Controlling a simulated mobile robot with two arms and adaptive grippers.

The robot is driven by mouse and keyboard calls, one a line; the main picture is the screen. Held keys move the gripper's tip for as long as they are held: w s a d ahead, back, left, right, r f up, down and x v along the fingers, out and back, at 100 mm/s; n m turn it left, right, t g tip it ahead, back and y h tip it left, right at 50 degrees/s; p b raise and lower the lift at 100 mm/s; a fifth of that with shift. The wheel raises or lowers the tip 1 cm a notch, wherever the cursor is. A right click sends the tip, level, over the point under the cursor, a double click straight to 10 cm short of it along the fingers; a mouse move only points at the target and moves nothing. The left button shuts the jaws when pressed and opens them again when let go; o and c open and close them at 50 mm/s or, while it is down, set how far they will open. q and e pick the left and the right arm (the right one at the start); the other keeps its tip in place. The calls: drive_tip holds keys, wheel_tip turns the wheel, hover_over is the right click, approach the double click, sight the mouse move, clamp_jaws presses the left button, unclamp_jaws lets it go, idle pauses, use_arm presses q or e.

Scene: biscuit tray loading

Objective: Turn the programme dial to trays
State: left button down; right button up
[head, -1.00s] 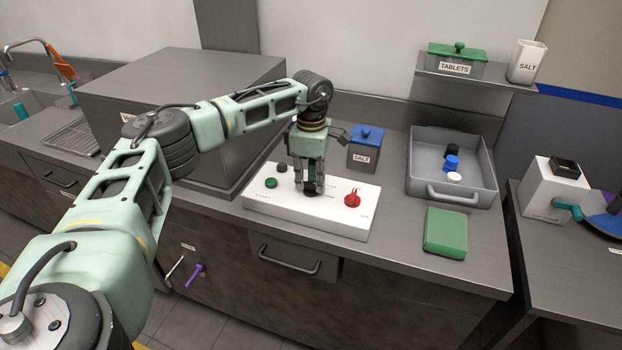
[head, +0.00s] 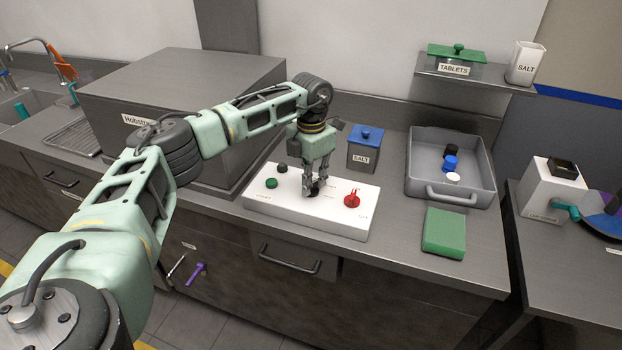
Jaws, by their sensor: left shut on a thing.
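A white control panel (head: 335,221) lies on the grey counter. It carries a green button (head: 271,183), a dark button (head: 281,168) and a red knob (head: 352,201). My left gripper (head: 312,192) points down over the middle of the panel, left of the red knob. It is shut on a dark dial (head: 315,189) that is mostly hidden by the fingers. The small print on the panel is too small to read. My right gripper is not in view.
A grey tray (head: 475,194) with small pieces and a green block (head: 444,232) are to the right. A large grey machine (head: 190,75) stands at the left.

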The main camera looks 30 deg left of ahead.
use_arm(q)
drive_tip(key=n, duration=0.5)
drive_tip(key=shift+w+r+n+p, duration=0.15)
drive_tip(key=shift+n+p, duration=0.2)
drive_tip(key=shift+n, duration=0.05)
idle(0.4)
drive_tip(key=c, duration=1.8)
unclamp_jaws()
drive_tip(key=shift+c, duration=0.2)
wheel_tip(320, 180, up, 12)
